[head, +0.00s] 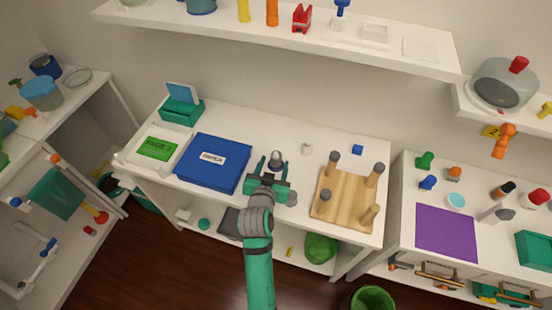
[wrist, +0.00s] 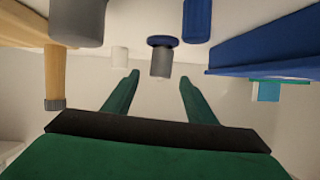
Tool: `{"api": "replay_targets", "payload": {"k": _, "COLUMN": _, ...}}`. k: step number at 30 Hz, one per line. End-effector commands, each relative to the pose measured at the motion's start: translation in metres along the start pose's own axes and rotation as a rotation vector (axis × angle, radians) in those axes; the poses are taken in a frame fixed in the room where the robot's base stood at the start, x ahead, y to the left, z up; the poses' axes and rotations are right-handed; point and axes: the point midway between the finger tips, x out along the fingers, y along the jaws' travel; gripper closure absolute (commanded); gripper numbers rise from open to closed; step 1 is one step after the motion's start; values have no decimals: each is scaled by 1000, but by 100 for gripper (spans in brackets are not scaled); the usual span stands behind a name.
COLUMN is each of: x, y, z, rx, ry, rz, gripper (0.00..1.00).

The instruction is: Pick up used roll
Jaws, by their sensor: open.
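My gripper (head: 269,174) is open and empty, low over the middle desk, its two fingers pointing to the back; it also shows in the wrist view (wrist: 157,85), which looks upside down. Ahead of the fingers stands a grey piece (head: 277,160) with a dark base; in the wrist view a grey cylinder with a blue disc (wrist: 161,62) lies between the fingertips, apart from them. A small white cylinder (head: 306,148) stands farther back on the right, also in the wrist view (wrist: 120,55). I cannot tell which of these is the used roll.
A blue box (head: 212,162) stands left of my gripper. A wooden board with several pegs (head: 343,200) is on the right. A grey round piece (head: 292,198) is close beside my gripper. A shelf (head: 390,53) overhangs the back.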

Motion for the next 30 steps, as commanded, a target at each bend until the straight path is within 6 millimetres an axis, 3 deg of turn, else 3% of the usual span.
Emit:
{"api": "replay_targets", "payload": {"k": 6, "x": 32, "y": 0, "z": 0, "rx": 0, "ry": 1, "rz": -1, "gripper": 48}}
{"api": "replay_targets", "payload": {"k": 14, "x": 49, "y": 0, "z": 1, "rx": -1, "ry": 0, "rz": -1, "gripper": 48}}
{"api": "replay_targets", "payload": {"k": 21, "x": 82, "y": 0, "z": 2, "rx": -1, "ry": 0, "rz": -1, "gripper": 48}}
{"api": "replay_targets", "payload": {"k": 30, "x": 94, "y": -1, "z": 2, "rx": 0, "ry": 2, "rz": -2, "gripper": 48}}
